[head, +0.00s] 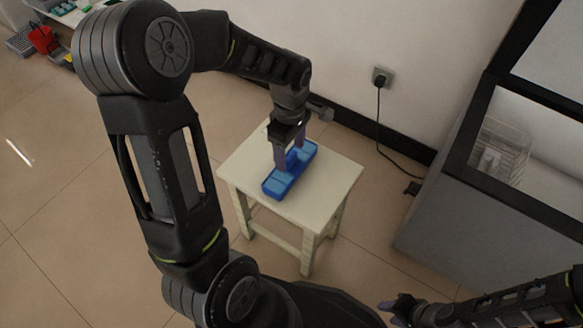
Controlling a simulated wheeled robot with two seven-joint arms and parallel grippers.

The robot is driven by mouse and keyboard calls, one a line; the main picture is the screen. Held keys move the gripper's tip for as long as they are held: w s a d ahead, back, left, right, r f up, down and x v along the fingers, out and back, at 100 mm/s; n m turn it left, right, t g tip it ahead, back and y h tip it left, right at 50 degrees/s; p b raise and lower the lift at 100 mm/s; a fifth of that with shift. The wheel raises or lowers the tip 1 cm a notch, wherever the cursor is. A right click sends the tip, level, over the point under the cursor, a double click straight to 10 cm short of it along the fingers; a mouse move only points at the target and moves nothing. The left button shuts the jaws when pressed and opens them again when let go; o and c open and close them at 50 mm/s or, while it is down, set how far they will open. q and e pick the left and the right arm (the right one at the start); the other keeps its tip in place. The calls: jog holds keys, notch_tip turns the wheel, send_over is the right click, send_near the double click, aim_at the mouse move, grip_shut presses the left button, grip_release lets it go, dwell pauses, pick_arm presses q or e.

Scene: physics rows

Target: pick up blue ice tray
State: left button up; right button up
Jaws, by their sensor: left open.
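The blue ice tray (276,185) is a long, narrow tray lying on a small cream stool (330,185), slanted from lower left to upper right. My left gripper (287,165) points down over the middle of the tray and is open. Its fingers hide part of the tray, and I cannot tell whether they touch it. My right gripper (390,306) is low at the bottom right, away from the stool; its jaws are too small and dark to judge.
A wall with a socket and black cable (378,120) stands behind the stool. A grey cabinet (470,215) with a glass front is to the right. A shelf with a red item (42,40) is at the top left. The tiled floor on the left is clear.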

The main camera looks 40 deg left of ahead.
aim_at(291, 163)
pick_arm(q)
jog(key=shift+f, duration=0.2)
notch_tip(291, 163, down, 5)
jog(key=shift+d+f+b, duration=0.1)
jog(key=shift+b, duration=1.05)
jog(key=shift+c, duration=0.2)
grip_shut()
